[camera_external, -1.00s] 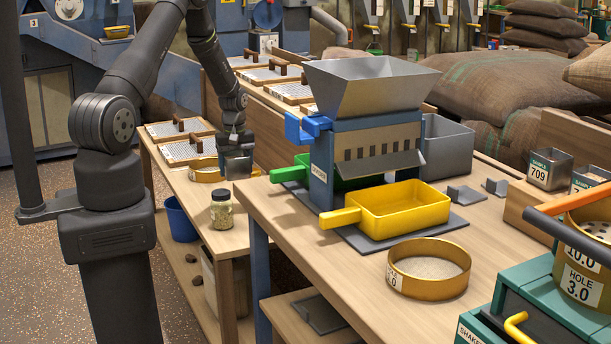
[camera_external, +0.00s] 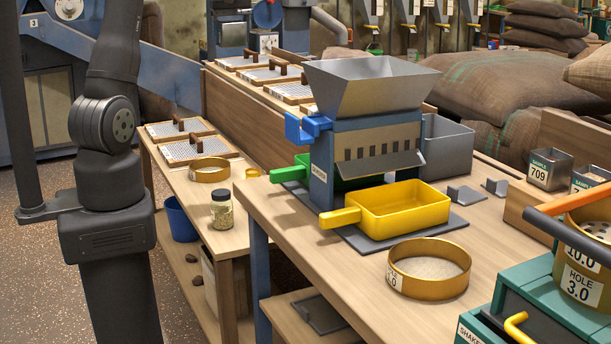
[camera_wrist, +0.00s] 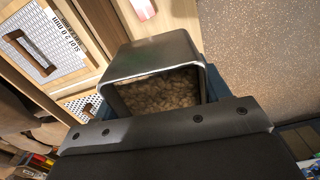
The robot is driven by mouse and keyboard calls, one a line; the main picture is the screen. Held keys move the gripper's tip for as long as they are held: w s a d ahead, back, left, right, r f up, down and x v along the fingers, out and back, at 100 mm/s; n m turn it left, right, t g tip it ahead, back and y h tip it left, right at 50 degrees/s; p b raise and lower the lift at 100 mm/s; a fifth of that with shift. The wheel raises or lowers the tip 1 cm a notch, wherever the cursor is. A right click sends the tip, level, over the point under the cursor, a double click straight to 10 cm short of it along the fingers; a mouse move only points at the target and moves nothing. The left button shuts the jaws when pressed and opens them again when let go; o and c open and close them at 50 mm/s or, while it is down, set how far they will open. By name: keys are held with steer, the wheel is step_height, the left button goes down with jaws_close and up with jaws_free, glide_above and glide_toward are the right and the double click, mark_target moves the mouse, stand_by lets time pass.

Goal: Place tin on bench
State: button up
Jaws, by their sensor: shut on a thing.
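My gripper (camera_wrist: 165,120) is shut on a dark metal tin (camera_wrist: 150,55), seen in the wrist view. The tin's open mouth faces the camera, and brown grain or seed shows inside it. The fingertips are mostly hidden by the tin and the dark gripper body. The gripper and tin are not visible in the external view, where only my lower arm shows at left. A wooden bench (camera_external: 262,200) stands in the middle, and a lower wooden bench (camera_external: 190,190) is to its left.
The middle bench carries a hopper machine (camera_external: 365,130), a yellow scoop tray (camera_external: 405,208) and a round sieve (camera_external: 428,268). A jar (camera_external: 222,210), a brass ring (camera_external: 208,170) and framed screens (camera_external: 195,150) are on the left bench.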

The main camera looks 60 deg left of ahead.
step_height(320, 180, up, 9)
steer(key=w+d+m, duration=0.4)
steer(key=w+d, duration=0.9)
steer(key=d, duration=0.5)
steer(key=w+d+m, duration=0.2)
steer(key=d, duration=1.5)
steer(key=w+d+m, duration=0.2)
steer(key=d+m, duration=0.1)
steer(key=d, duration=1.4)
steer(key=s+d+m, duration=0.2)
steer(key=s+d, duration=0.3)
steer(key=d, duration=0.8)
steer(key=s+d+m, duration=0.2)
steer(key=s+d, duration=0.3)
steer(key=d, duration=0.7)
steer(key=s+d+m, duration=0.4)
steer(key=s+d, duration=1.5)
steer(key=s, duration=0.3)
glide_above(418, 320)
step_height(418, 320, down, 34)
steer(key=shift+r, duration=0.15)
steer(key=shift+f, duration=2)
